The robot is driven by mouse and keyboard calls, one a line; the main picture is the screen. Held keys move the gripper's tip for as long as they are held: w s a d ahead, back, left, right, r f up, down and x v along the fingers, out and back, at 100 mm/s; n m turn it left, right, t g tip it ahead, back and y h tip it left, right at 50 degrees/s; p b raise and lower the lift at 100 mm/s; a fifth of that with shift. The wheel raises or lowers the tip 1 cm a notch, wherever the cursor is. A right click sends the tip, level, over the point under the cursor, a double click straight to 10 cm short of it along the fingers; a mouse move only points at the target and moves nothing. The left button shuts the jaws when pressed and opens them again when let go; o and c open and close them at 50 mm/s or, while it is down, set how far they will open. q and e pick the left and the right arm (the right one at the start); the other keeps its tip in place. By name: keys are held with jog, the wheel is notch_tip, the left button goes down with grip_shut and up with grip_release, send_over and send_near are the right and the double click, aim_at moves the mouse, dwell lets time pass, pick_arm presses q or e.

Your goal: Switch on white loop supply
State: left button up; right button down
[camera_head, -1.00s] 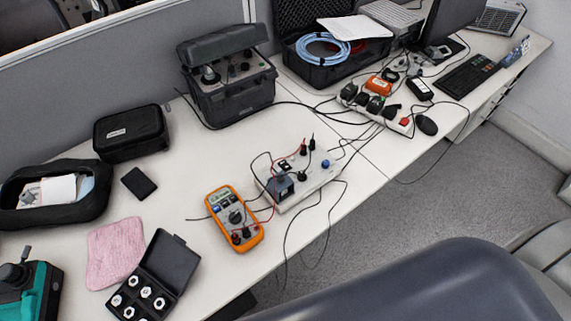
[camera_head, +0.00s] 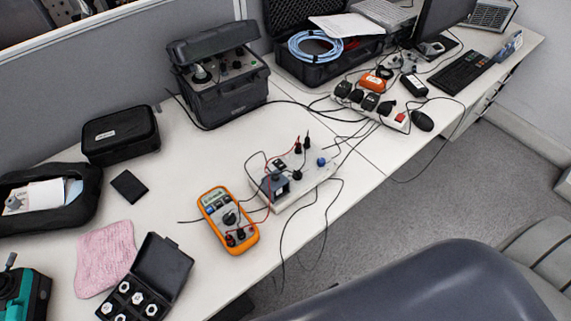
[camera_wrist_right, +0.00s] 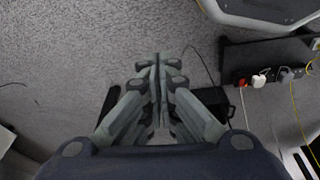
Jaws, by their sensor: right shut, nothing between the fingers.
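The white loop supply (camera_head: 300,180) sits near the front edge of the desk in the head view. It is a low white box with a dark grey part (camera_head: 275,184) at its left, a blue knob (camera_head: 321,162), black and red plugs and several leads. The setting of its switch is too small to tell. An orange multimeter (camera_head: 229,220) lies beside it on the left, with leads attached. My right gripper (camera_wrist_right: 158,62) shows in the right wrist view, shut and empty, above grey carpet and away from the loop supply. My left gripper is in neither view.
A white power strip (camera_head: 372,107) with plugs and a red switch lies at the right. A black case (camera_head: 218,85) stands behind. A pink cloth (camera_head: 106,258) and an open black box (camera_head: 150,275) are at front left. Loose leads hang over the desk edge.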

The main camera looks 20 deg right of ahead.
aim_at(279, 164)
jog(key=w+a+r+t+b, duration=0.1)
jog(key=w+r+b, duration=0.15)
jog(key=r, duration=0.55)
jog(key=w+r+t+b, duration=0.1)
jog(key=w+r, duration=0.3)
jog(key=r, duration=0.4)
jog(key=w+a+r+t+b, duration=0.1)
jog(key=w+r, duration=0.3)
jog(key=r, duration=0.4)
jog(key=w+r+t, duration=0.1)
jog(key=w+r, duration=0.1)
jog(key=w, duration=0.1)
jog(key=w+d+r+t+y, duration=0.1)
jog(key=w+r, duration=0.2)
jog(key=w, duration=0.1)
jog(key=w+r+n+t+y, duration=0.1)
jog(key=w+r+t, duration=0.1)
jog(key=w, duration=0.1)
jog(key=shift+w+d+r+b, duration=0.25)
jog(key=shift+d+r+b, duration=0.05)
jog(key=shift+d+b, duration=0.05)
jog(key=w+r+t+y, duration=0.2)
jog(key=w+r+t, duration=0.1)
jog(key=w+r, duration=0.2)
notch_tip(279, 164, up, 2)
jog(key=shift+w+d+r+n+t, duration=0.2)
jog(key=shift+d+r+n+t, duration=0.05)
jog(key=shift+n+t, duration=0.05)
